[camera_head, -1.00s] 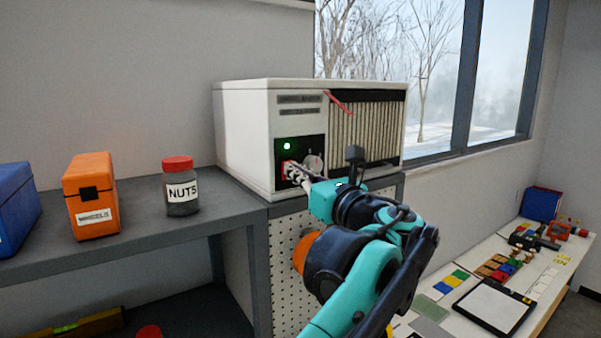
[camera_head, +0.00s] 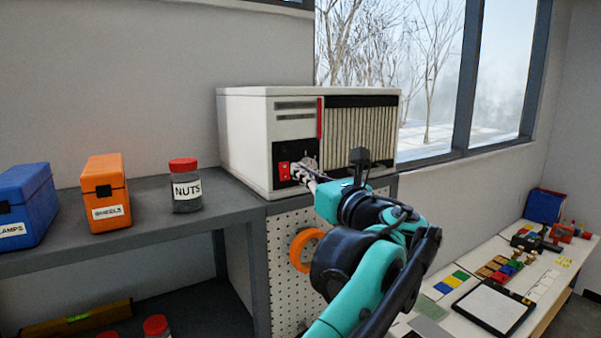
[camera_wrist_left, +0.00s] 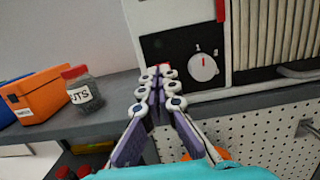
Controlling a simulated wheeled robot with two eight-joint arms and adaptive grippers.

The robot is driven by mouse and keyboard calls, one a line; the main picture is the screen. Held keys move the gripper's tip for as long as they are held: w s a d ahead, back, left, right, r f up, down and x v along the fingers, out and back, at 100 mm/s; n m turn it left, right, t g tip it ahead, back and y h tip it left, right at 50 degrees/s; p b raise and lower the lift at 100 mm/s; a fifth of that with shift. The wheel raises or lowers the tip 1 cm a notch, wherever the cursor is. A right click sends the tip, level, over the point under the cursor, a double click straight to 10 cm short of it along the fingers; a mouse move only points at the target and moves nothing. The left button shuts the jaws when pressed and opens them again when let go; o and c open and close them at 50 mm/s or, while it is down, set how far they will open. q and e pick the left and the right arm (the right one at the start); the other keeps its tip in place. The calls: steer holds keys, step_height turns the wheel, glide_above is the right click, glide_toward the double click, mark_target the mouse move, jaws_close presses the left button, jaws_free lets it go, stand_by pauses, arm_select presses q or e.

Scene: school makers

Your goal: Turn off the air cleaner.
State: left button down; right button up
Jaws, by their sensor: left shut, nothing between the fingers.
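The air cleaner (camera_head: 245,140) is a white box with a pleated grille on the shelf's right end. Its black panel (camera_head: 288,153) has a red switch (camera_head: 284,171) and a round dial, clear in the left wrist view (camera_wrist_left: 203,67). No green light shows on the panel. A red ribbon (camera_head: 320,117) hangs straight down beside the grille. My left gripper (camera_head: 297,169) is shut and empty, its tips close to the switch, right of it in the head view. In the left wrist view the fingertips (camera_wrist_left: 159,72) mostly hide the switch; contact cannot be told.
A nuts jar (camera_head: 186,190), an orange box (camera_head: 105,190) and a blue box (camera_head: 25,205) stand on the grey shelf to the left. A pegboard (camera_head: 283,250) with an orange ring is below the cleaner. A worktable with a tablet (camera_head: 494,306) is at right.

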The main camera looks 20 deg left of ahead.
arm_select(q)
steer(key=r+b+v, duration=0.2)
steer(key=r+v, duration=0.1)
steer(key=v, duration=0.7)
steer(key=s+a+f+n+g+h+b, duration=0.1)
steer(key=a+f+n+h+b, duration=0.3)
steer(key=f, duration=0.9)
steer(key=s+a+f+n+g+b, duration=0.15)
steer(key=f+b, duration=0.45)
steer(key=f, duration=0.6)
steer(key=s+a+f+n+g+h+b, duration=0.1)
steer(key=a+f+n+g+h+b, duration=0.25)
steer(key=f, duration=0.95)
steer(key=s+d+f+n+h+b, duration=0.1)
steer(key=s+f+n+b, duration=0.3)
steer(key=f, duration=1.2)
steer(key=s+d+f+n+h+b, duration=0.2)
steer(key=f+n+b, duration=0.5)
steer(key=f, duration=0.9)
steer(key=s+d+f+n+t+h+b, duration=0.1)
steer(key=s+f+n+h+b, duration=0.3)
steer(key=f+b, duration=0.6)
step_height(320, 180, down, 6)
steer(key=shift+s+d+r+n+h, duration=0.1)
steer(key=shift+s+d+n+h, duration=0.2)
steer(key=shift+s+n, duration=0.5)
arm_select(e)
step_height(320, 180, down, 37)
steer(key=shift+a+r, duration=0.15)
